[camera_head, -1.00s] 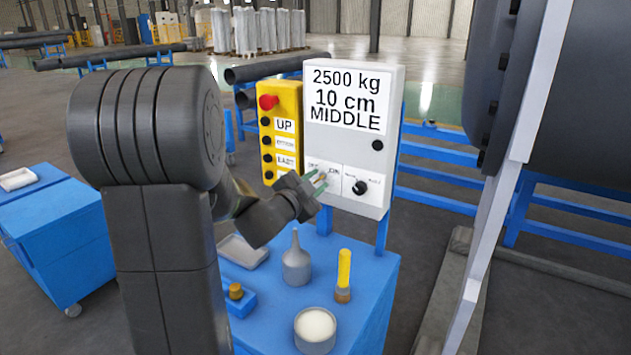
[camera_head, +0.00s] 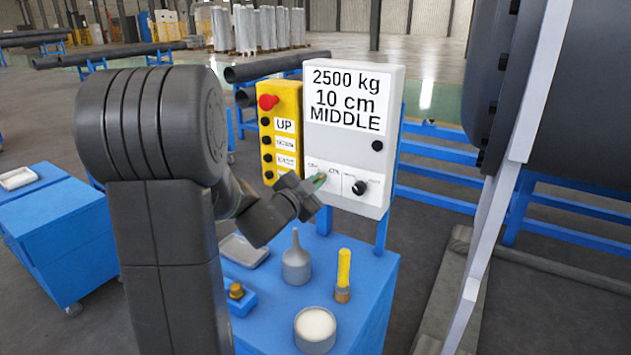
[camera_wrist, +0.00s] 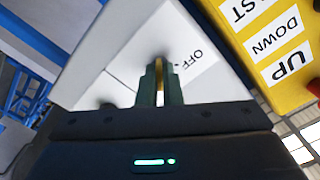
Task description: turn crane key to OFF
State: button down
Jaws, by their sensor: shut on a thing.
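The crane key, a thin brass-coloured piece (camera_wrist: 159,82), shows between the two green fingers of my gripper (camera_wrist: 160,75) in the wrist view. My gripper is shut on it at the white label strip of the grey control box (camera_head: 340,150). In the head view my gripper (camera_head: 319,181) reaches the lower left of the box front, and the fingers hide most of the key. An OFF label (camera_wrist: 196,58) is readable just right of the fingertips in the wrist view. The key's exact angle cannot be told.
A black knob (camera_head: 360,187) sits right of my gripper on the box. A yellow button panel (camera_head: 266,150) with a red stop button (camera_head: 268,102) stands left. Below, a blue cart (camera_head: 366,285) carries a funnel-shaped vessel (camera_head: 296,262), a yellow-handled brush (camera_head: 343,272) and a white-filled cup (camera_head: 315,328).

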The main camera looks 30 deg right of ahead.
jog(key=n+p, duration=0.4)
jog(key=n, duration=0.4)
jog(key=shift+r+n+p, duration=0.1)
jog(key=shift+n+p, duration=0.2)
jog(key=shift+n, duration=0.1)
jog(key=n+p, duration=0.1)
jog(key=n, duration=0.2)
jog(key=shift+n+p, duration=0.3)
jog(key=shift+p, duration=0.05)
jog(key=shift+n+p, duration=0.95)
jog(key=shift+n, duration=1.25)
jog(key=c, duration=1.6)
grip_release()
jog(key=shift+a, duration=0.15)
jog(key=b+v, duration=0.2)
jog(key=v, duration=1.1)
jog(key=shift+s+a+b, duration=0.2)
jog(key=shift+s+b, duration=0.05)
jog(key=shift+b, duration=0.05)
